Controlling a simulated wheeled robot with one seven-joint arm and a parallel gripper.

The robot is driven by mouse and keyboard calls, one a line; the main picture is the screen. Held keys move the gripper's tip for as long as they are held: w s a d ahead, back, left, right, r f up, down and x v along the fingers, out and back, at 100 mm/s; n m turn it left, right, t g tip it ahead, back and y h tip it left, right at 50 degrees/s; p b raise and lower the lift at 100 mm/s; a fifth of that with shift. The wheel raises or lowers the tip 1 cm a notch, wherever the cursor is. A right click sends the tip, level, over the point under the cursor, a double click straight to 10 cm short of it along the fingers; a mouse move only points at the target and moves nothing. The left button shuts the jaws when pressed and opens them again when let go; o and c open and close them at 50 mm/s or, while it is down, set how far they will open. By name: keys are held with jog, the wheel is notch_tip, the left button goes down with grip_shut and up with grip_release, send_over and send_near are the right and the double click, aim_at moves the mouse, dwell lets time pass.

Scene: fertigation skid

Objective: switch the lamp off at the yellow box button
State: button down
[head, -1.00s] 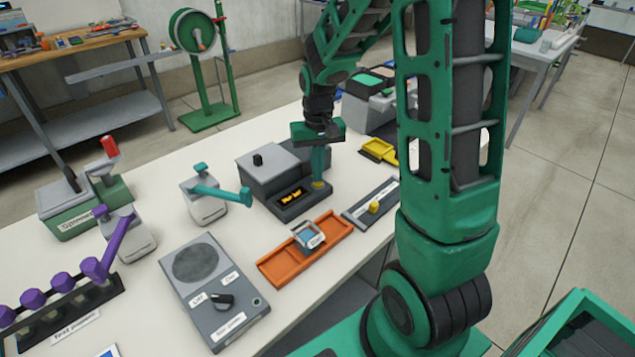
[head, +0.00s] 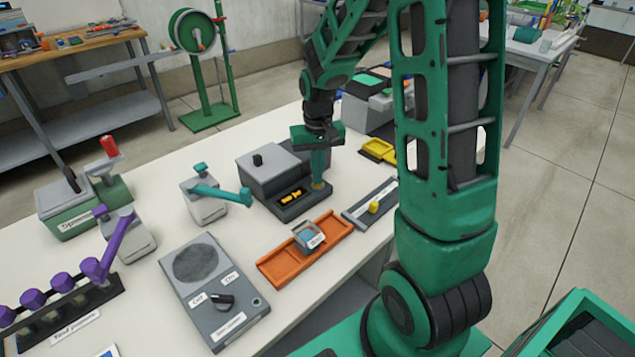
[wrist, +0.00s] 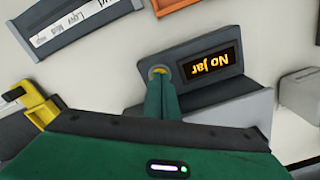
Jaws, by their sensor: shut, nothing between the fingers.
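My gripper (head: 318,178) is shut and empty, pointing down at the grey box (head: 268,172) on the bench. Its fingertips are at the round yellow-ringed button (wrist: 158,72) at one end of the box's dark front panel. They cover part of the button, and I cannot tell whether they press it. Beside the button, a display (wrist: 211,66) glows orange with "No jar". A separate yellow box-like piece (head: 378,150) stands to the right, behind my gripper; it also shows at the left of the wrist view (wrist: 33,105). I cannot make out a lamp.
A grey slider panel with a yellow knob (head: 374,207) and an orange tray (head: 275,267) lie nearer. A grey dial panel (head: 210,300), a teal-handled valve (head: 205,207) and purple levers (head: 95,268) stand to the left. Bare bench lies between them.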

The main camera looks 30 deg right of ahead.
notch_tip(320, 180, up, 7)
dwell(1.1)
dwell(0.4)
jog(key=s+d+r+m, duration=0.1)
jog(key=s+d+r, duration=0.1)
jog(key=s, duration=1.1)
jog(key=s+d+r+m, duration=0.1)
jog(key=s+d+r, duration=0.1)
jog(key=s, duration=1.2)
jog(key=shift+r+m, duration=0.3)
jog(key=shift+r, duration=0.3)
